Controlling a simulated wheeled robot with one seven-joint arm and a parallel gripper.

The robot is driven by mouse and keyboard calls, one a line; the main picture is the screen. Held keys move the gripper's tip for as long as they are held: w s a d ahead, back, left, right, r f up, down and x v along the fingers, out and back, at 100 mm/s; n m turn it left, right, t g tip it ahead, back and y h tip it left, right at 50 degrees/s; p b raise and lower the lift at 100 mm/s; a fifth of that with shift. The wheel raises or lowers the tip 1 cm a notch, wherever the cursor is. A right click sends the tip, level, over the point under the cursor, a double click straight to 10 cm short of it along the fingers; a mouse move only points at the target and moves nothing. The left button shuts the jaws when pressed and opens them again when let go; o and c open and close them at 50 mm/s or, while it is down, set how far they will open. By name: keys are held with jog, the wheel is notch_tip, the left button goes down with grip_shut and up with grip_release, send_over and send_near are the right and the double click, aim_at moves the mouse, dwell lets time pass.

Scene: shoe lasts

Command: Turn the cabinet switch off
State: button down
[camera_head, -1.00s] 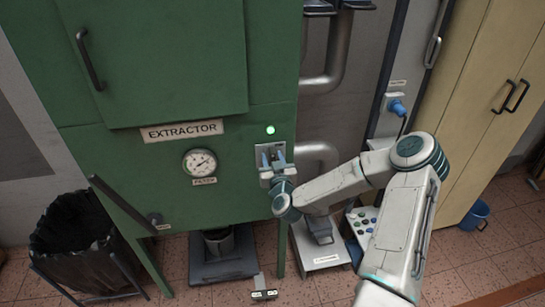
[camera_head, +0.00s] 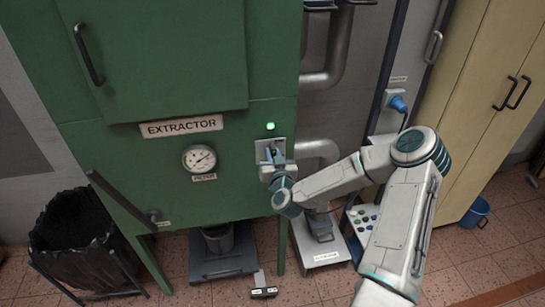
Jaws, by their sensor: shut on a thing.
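The green extractor cabinet (camera_head: 110,160) fills the left of the view. Its switch plate (camera_head: 263,152) is on the right part of the front, below a lit green lamp (camera_head: 271,126). My gripper (camera_head: 272,156) is at this plate, and its fingers are close together over the switch (camera_head: 270,151). The gripper is shut on the switch, which it mostly hides. The switch's exact position cannot be made out.
A gauge (camera_head: 199,159) and a dark lever (camera_head: 122,201) are on the cabinet front. Grey pipes (camera_head: 330,60) run beside it. A blue plug (camera_head: 398,104) sits in a wall socket. A black-lined bin (camera_head: 75,235) stands at left.

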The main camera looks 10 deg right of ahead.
jog(key=m+b, duration=0.3)
jog(key=m, duration=0.1)
jog(key=shift+d+f+b, duration=0.25)
jog(key=shift+b, duration=0.15)
jog(key=m+b, duration=0.1)
jog(key=m, duration=0.1)
jog(key=m+b, duration=0.2)
jog(key=shift+d+f+m+b, duration=0.15)
jog(key=shift+d+m+b, duration=0.05)
jog(key=shift+m+b, duration=0.1)
jog(key=shift+d+f+m+b, duration=0.15)
jog(key=shift+m+b, duration=1)
jog(key=shift+m, duration=0.9)
jog(key=shift+f+m+b, duration=0.1)
jog(key=shift+m+b, duration=1.05)
jog(key=shift+m, duration=0.9)
jog(key=c, duration=1.4)
grip_release()
jog(key=shift+o, duration=0.2)
jog(key=shift+s, duration=0.1)
